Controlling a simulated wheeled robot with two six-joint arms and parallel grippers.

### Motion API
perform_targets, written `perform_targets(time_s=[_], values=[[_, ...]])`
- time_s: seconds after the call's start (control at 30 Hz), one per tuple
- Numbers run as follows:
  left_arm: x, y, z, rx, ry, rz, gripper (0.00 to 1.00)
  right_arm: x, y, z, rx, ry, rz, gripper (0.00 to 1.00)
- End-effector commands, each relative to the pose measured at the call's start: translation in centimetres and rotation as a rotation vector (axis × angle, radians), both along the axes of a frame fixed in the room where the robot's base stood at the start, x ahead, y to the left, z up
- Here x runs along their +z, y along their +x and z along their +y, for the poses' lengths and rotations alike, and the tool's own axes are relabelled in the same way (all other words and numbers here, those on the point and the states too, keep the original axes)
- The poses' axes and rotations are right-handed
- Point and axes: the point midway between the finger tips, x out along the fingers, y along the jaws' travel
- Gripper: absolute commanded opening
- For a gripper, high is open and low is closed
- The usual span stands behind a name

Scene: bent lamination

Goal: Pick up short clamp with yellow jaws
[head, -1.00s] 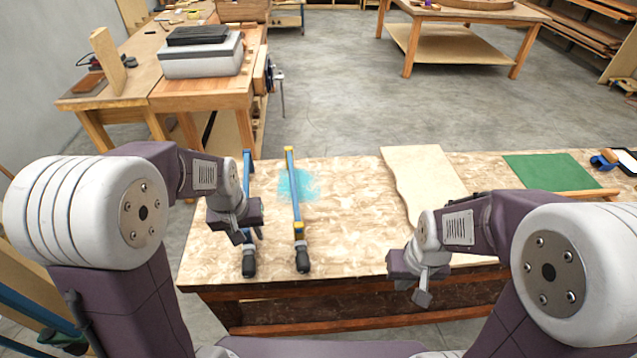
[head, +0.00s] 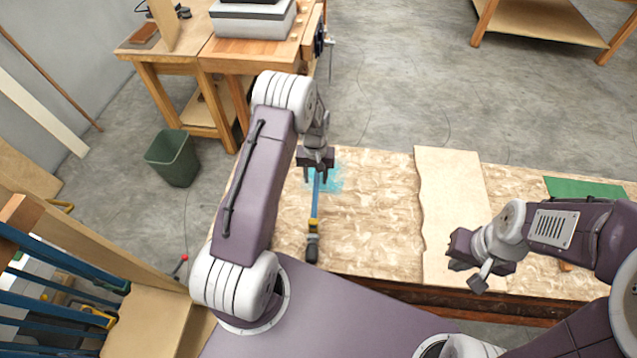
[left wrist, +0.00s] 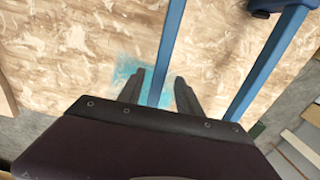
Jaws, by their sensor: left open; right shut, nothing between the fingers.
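A clamp with a blue bar, a yellow jaw and a dark handle (head: 313,226) lies on the wooden bench, partly over a cyan patch. My left gripper (head: 315,176) is open above the far part of its bar. In the left wrist view, the blue bar (left wrist: 173,35) runs between the open fingers of the left gripper (left wrist: 162,77); contact cannot be told. A second blue bar (left wrist: 268,62) lies to the right there; my left arm seems to hide it in the head view. My right gripper (head: 470,276) is shut and empty over the bench's right part.
The bench top (head: 375,225) is clear between the clamp and a pale wavy-edged board (head: 450,190). A green sheet (head: 585,188) lies at the right. A green bin (head: 173,158) stands on the floor at the left. A rack with blue-barred clamps (head: 50,310) is at lower left.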

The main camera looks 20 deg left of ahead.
Motion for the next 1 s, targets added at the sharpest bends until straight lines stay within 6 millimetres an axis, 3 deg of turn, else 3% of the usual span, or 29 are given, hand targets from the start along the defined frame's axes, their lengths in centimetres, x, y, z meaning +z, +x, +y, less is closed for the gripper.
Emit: perform_targets(time_s=[0.13, 0.27, 0.4, 0.63, 0.8, 1.0], values=[[-0.7, -0.1, -0.3, 0.000, 0.000, 0.003, 0.42, 0.7, 0.0, 0.0, 0.000, 0.000, 0.000, 0.00], [-3.0, -0.4, -0.9, -0.001, -0.001, 0.005, 0.42, 1.9, 0.0, 0.0, 0.000, 0.000, 0.000, 0.00], [-4.9, -0.2, -0.7, 0.001, 0.001, 0.000, 0.42, 2.0, 0.0, 0.0, 0.000, 0.000, 0.000, 0.00], [-5.2, -0.2, -0.7, 0.001, 0.001, -0.002, 0.42, 1.9, 0.0, 0.0, 0.000, 0.000, 0.000, 0.00], [-5.2, -0.2, -0.7, 0.000, 0.001, -0.002, 0.00, 1.9, 0.0, 0.0, 0.000, 0.000, 0.000, 0.00], [-5.1, -0.1, -0.7, 0.000, 0.001, -0.003, 0.00, 1.9, 0.0, 0.0, 0.000, 0.000, 0.000, 0.00]])
